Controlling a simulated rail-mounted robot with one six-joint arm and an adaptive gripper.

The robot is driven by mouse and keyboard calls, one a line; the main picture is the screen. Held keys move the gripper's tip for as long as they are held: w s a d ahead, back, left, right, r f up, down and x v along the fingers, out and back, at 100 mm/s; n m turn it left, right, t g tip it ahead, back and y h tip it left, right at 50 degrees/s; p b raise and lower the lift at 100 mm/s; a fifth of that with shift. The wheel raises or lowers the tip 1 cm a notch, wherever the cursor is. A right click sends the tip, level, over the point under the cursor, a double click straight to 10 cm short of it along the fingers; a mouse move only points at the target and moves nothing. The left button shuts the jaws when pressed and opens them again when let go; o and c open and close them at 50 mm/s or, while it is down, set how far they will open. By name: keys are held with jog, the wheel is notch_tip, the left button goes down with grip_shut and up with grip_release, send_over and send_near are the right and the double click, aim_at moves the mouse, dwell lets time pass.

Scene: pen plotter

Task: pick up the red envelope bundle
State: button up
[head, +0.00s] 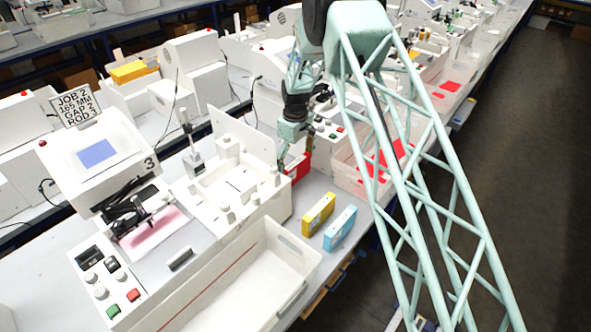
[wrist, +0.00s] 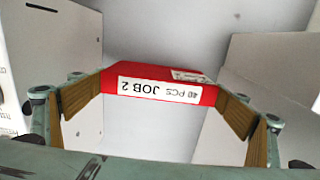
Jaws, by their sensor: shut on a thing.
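The red envelope bundle (wrist: 165,74) shows in the wrist view between my two fingers, with a white label reading "40 PCS JOB 2" upside down. My gripper (wrist: 165,100) is shut on it, with wood-coloured finger pads at both of its ends. In the head view the red bundle (head: 299,168) shows in part beside the white machine, and my gripper (head: 290,165) is at it, partly hidden by my arm. I cannot tell whether the bundle touches the table.
A yellow bundle (head: 318,214) and a blue bundle (head: 340,228) stand on the table in front. A long white tray (head: 290,262) lies at the front, and the white machine (head: 235,190) is left of my gripper. A clear bin (head: 345,172) with red items is to the right.

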notch_tip(320, 180, up, 8)
jog(key=shift+f, duration=0.25)
jog(key=shift+r, duration=0.1)
dwell(0.8)
